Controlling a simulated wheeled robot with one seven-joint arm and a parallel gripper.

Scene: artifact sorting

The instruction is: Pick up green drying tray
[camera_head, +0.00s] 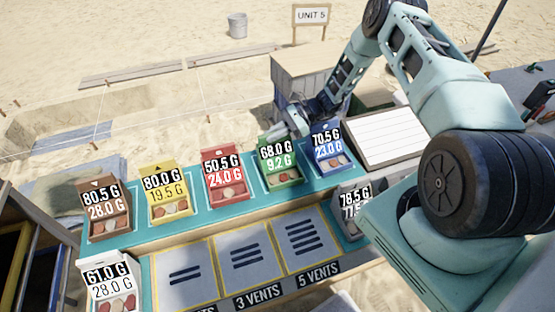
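The green drying tray (284,184) stands on the teal shelf, between the red tray and the blue tray. Its label reads 68.0 G and 9.2 G, and small pieces lie in it. My gripper (297,124) is at the back upper edge of the green tray, close above its label panel. The fingers are small and partly blurred against the tray and sand, so I cannot tell whether they touch it or are open or shut.
The red tray (228,195) and blue tray (333,164) stand close on either side. Yellow (167,214) and brown (108,229) trays are farther left. Vent-marked grey pads (246,262) lie empty in front. A white lined board (385,140) is at right.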

